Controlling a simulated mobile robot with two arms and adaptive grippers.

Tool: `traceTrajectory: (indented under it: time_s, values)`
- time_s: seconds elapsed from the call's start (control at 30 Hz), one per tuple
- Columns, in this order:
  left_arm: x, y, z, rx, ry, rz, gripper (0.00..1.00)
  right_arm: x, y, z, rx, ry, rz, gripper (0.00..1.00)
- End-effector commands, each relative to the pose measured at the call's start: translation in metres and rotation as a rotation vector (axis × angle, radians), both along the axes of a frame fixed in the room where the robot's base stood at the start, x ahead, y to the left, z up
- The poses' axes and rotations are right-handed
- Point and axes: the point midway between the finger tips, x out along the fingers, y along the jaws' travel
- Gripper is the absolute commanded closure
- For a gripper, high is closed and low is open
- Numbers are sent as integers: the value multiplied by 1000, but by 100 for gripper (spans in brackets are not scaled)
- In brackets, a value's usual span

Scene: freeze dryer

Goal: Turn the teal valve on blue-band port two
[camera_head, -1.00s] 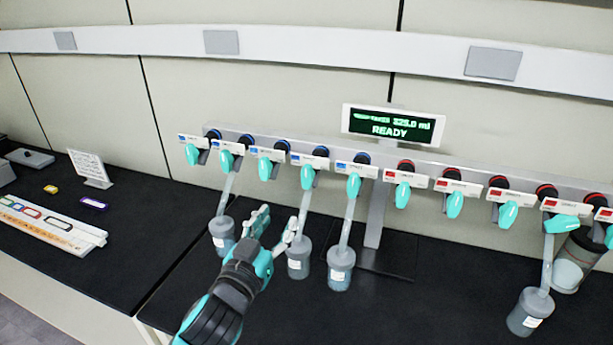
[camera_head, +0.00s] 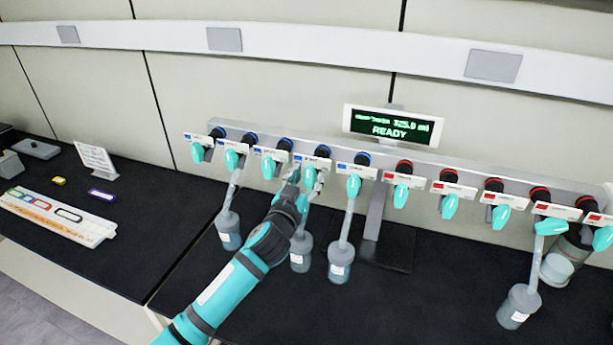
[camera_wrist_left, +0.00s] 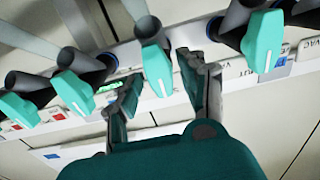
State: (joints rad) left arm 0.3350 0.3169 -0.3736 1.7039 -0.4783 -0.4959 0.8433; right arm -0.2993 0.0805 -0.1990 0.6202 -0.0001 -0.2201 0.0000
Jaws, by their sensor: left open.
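A row of teal valves hangs from the manifold rail, with blue-banded ports on the left and red-banded ports on the right. The port labels are too small to read, so I cannot tell which is port two. My left gripper (camera_head: 305,184) is at the fourth blue-band valve (camera_head: 309,176) from the left and partly hides it. In the left wrist view, the open fingers (camera_wrist_left: 158,72) stand on either side of a teal valve (camera_wrist_left: 154,62), which hangs between them. I cannot tell whether either finger touches it. My right gripper is not in view.
Neighbouring valves (camera_head: 354,186) (camera_head: 267,168) hang close on both sides. Grey flasks (camera_head: 341,265) hang below some ports. A display (camera_head: 392,127) reading READY stands behind the rail (camera_head: 430,170). A long white labelled strip (camera_head: 60,218) lies on the left bench.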

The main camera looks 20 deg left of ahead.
Motion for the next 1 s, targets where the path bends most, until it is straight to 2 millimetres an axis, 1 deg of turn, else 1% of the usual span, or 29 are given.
traceTrajectory:
  time_s: [0.2,0.23,0.5,0.53,0.57,0.83,1.0]
  values:
    - [0,0,0,0,0,-1,58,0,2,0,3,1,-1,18]
    - [0,0,0,0,0,0,59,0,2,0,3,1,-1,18]
    - [0,0,0,0,0,0,94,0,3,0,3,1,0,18]
    - [0,0,0,0,0,0,98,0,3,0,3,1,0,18]
    - [0,0,0,0,0,0,100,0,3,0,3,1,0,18]
    - [0,0,0,11,0,0,100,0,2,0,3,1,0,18]
    - [0,0,0,62,-2,0,100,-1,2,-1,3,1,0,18]
